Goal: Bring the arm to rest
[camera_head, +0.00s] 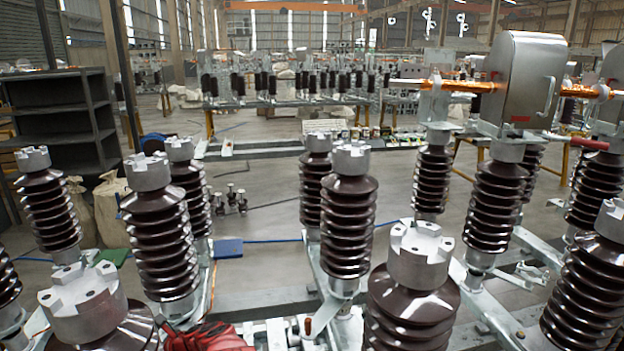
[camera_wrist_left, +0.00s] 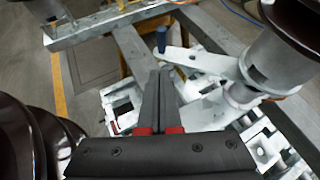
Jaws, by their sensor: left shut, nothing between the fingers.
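My left gripper (camera_wrist_left: 161,74) shows in the left wrist view. Its two dark fingers, with red parts at their base, lie together with nothing between them. It points over a pale metal frame (camera_wrist_left: 205,112) with a flat lever (camera_wrist_left: 205,60) just beyond the fingertips. I cannot tell whether the fingers touch anything. A brown ribbed insulator (camera_wrist_left: 30,145) is close on the left and another insulator's grey metal end (camera_wrist_left: 268,62) is on the right.
In the head view, brown insulators with grey caps (camera_head: 421,254) crowd the foreground. A metal housing (camera_head: 522,82) stands high at right. A dark shelf (camera_head: 62,115) is at left. Open floor (camera_head: 265,185) shows in the middle.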

